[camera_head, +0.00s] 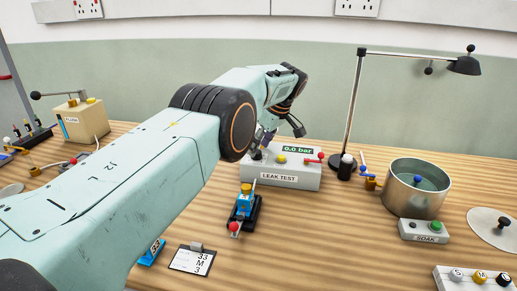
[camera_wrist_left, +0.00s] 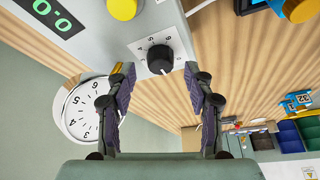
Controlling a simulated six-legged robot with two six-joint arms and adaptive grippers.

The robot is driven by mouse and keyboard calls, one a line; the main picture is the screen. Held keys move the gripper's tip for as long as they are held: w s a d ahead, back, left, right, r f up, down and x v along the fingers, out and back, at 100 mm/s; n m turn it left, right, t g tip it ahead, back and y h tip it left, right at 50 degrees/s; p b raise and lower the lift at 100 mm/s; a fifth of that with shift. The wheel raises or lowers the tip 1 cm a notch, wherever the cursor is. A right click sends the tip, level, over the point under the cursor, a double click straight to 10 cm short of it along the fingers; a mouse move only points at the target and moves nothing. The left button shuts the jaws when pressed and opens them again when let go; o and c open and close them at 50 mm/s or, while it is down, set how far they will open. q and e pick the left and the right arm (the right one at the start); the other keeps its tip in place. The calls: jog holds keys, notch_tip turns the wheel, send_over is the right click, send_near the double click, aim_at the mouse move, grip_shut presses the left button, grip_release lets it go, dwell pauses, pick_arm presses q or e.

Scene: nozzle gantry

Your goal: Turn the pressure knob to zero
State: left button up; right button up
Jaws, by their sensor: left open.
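The pressure knob (camera_wrist_left: 160,58) is a black knob on a pale panel with numbers around it, in the left wrist view. I cannot read where its pointer stands. The knob belongs to the grey LEAK TEST box (camera_head: 262,174), whose green display (camera_head: 298,149) reads 0.0 bar. In the head view the knob is hidden or too small to make out by my gripper. My left gripper (camera_wrist_left: 154,71) is open, its two fingers on either side of the view just short of the knob. In the head view it is at the box's left end (camera_head: 262,145). My right gripper is not in view.
On the box are a yellow button (camera_head: 281,159) and a red-tipped lever (camera_head: 313,158). A lamp post (camera_head: 355,105) stands behind it. A metal pot (camera_head: 415,193) is at the right. A small blue-and-yellow device (camera_head: 244,205) stands in front. A white dial (camera_wrist_left: 88,110) shows in the left wrist view.

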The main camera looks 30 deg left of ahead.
pick_arm(q)
jog(key=v, duration=1)
jog(key=shift+a, duration=0.1)
